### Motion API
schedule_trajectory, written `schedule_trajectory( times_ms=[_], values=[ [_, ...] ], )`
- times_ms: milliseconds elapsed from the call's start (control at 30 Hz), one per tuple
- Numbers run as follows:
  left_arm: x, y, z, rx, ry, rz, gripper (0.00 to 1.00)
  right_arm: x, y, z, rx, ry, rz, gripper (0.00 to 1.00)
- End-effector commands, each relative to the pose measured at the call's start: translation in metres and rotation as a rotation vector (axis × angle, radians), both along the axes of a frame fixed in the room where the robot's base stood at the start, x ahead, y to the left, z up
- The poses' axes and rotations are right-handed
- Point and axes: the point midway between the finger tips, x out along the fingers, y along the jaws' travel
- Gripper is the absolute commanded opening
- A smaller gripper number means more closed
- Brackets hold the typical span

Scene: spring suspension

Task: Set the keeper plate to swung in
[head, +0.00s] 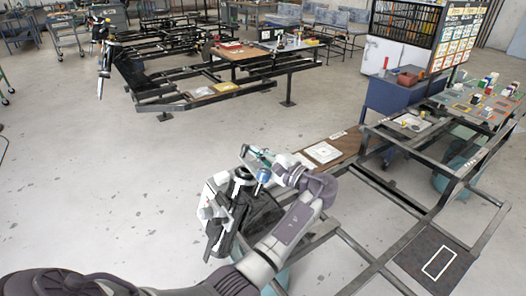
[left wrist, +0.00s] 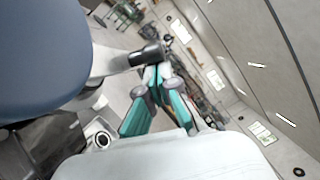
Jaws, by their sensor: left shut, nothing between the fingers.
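The spring suspension unit (head: 240,212), dark with white parts and a blue cap (head: 263,175), stands on the near frame in the head view. My left gripper (head: 252,152) is at its upper right side, with teal fingers closed and empty. In the left wrist view the same fingers (left wrist: 158,72) are together. A large blue-grey rounded part (left wrist: 40,50) fills the upper left there. A pale arm with a dark round end (left wrist: 150,55) reaches close to the fingers; I cannot tell whether they touch. I cannot clearly make out the keeper plate. My right gripper is not in view.
A brown board with a white plate (head: 322,152) lies beyond my left gripper. Dark steel frames (head: 405,245) extend to the right, with a table of small parts (head: 480,105) behind. A blue cabinet (head: 392,97) stands at the back. The floor at left (head: 90,190) is clear.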

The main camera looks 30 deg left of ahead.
Motion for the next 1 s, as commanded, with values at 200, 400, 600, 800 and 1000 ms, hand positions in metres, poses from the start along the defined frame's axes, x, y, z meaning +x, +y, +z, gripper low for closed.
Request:
schedule_trajectory(
  times_ms=[200, 400, 600, 800, 1000],
  values=[
    [-0.006, 0.006, 0.003, 0.034, -0.017, 0.086, 0.00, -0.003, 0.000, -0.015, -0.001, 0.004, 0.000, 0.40],
    [-0.005, 0.006, 0.003, 0.034, -0.017, 0.084, 0.00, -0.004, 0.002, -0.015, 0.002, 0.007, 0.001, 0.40],
    [-0.005, -0.010, 0.000, 0.032, -0.016, 0.082, 0.00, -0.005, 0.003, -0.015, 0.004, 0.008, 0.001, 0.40],
    [-0.006, -0.051, -0.006, 0.032, -0.015, 0.081, 0.00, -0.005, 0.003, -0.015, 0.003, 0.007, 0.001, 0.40],
    [-0.007, -0.090, -0.012, 0.033, -0.015, 0.082, 0.00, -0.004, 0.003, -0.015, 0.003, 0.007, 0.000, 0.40]
  ],
)
